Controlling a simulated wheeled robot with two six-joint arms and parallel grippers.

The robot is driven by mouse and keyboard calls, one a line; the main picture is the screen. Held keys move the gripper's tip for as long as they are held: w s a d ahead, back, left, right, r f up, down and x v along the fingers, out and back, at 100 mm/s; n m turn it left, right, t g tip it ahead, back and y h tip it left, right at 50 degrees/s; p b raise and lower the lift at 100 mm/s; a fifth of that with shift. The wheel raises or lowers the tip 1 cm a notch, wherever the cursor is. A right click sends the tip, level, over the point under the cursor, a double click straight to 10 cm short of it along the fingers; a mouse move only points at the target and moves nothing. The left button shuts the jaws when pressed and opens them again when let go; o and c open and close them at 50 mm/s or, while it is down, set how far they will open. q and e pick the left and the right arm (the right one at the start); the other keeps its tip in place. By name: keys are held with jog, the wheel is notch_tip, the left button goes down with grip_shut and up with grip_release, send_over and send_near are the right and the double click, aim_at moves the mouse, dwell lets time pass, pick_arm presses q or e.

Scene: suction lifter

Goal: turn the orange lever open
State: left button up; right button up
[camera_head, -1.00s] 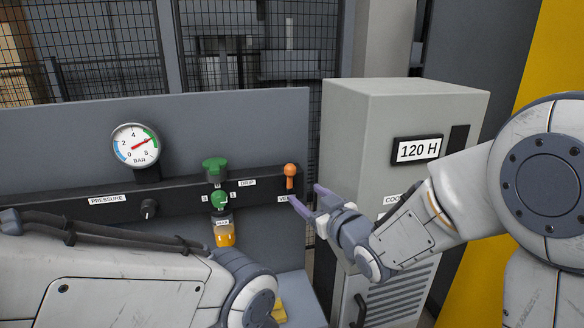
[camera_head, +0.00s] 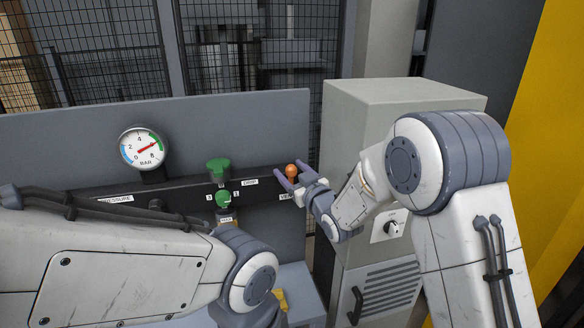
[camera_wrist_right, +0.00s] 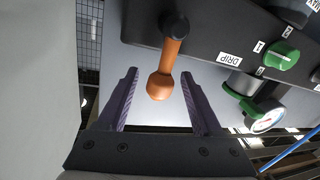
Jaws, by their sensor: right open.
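The orange lever (camera_head: 291,172) with a round knob stands at the right end of the black panel bar. In the right wrist view the orange lever (camera_wrist_right: 162,85) lies between the two purple fingers, with a gap on each side and no contact visible. My right gripper (camera_head: 289,177) is open around the lever's knob; its fingers also show in the right wrist view (camera_wrist_right: 158,100). My left arm crosses the lower left of the head view, and its gripper is not visible there.
Left of the lever are a green knob (camera_head: 223,199), a green cap (camera_head: 218,167) and a pressure gauge (camera_head: 143,148). A DRIP label (camera_head: 250,182) is close to the lever. A grey cabinet (camera_head: 345,110) stands just right of the panel.

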grip_shut()
dwell(1.4)
